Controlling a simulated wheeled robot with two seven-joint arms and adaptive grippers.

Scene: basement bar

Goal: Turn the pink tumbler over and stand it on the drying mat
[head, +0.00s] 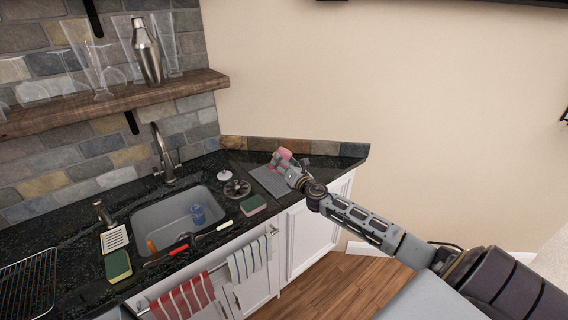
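The pink tumbler (284,153) is small in the head view, at the back of the counter near the corner. Its lower part is hidden behind my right gripper (284,165), whose fingers are at the tumbler. I cannot tell whether they are closed on it, which way up it is, or whether it touches the surface below. The grey drying mat (268,181) lies flat on the black counter, under and in front of the gripper. My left gripper is not in view.
Left of the mat are a round dark strainer (237,188), a white round item (224,175) and a sponge (253,205). The sink (175,215) holds a blue cup (198,214). A low stone backsplash (315,147) stands close behind the mat. Glasses and a shaker (148,52) stand on the shelf.

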